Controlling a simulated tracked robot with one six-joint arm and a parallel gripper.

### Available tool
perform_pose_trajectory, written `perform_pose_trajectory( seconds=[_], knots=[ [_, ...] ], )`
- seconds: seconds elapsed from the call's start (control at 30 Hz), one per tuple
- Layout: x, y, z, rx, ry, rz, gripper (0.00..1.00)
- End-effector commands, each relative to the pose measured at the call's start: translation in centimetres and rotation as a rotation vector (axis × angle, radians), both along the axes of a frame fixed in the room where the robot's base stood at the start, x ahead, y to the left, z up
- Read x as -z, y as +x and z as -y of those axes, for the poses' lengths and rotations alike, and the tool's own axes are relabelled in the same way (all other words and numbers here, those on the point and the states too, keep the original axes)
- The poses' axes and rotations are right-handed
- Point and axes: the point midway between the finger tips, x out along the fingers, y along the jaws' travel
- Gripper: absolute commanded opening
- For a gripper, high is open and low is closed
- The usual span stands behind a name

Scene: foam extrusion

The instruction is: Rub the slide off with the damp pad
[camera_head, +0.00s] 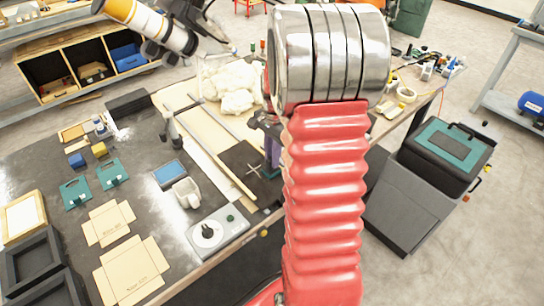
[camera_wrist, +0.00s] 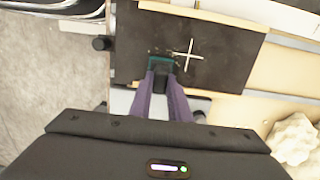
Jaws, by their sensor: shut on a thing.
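The slide shows as a flat dark plate with a white cross in the wrist view (camera_wrist: 222,62) and in the body camera view (camera_head: 237,160). My gripper (camera_wrist: 161,78) has its purple fingers shut on the pad (camera_wrist: 158,62), a small dark teal block. The pad is over the plate, left of the cross; whether it touches cannot be told. Small specks lie on the plate just beyond the pad. In the body camera view my gripper (camera_head: 272,155) is partly hidden behind my red arm sleeve, and the pad is not clear there.
Pale rails (camera_head: 217,158) flank the plate. Lumpy white foam (camera_head: 236,84) lies behind. A dark case with teal lid (camera_head: 447,152) stands at right.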

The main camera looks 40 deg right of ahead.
Motion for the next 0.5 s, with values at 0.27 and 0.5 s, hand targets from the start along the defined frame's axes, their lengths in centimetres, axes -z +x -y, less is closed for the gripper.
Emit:
perform_pose_trajectory(
  seconds=[0.27, 0.5],
  knots=[
    [0.0, 0.1, -1.2, -0.002, -0.005, 0.004, 0.0],
    [0.2, 0.0, -2.0, 0.0, -0.002, 0.002, 0.0]
  ],
)
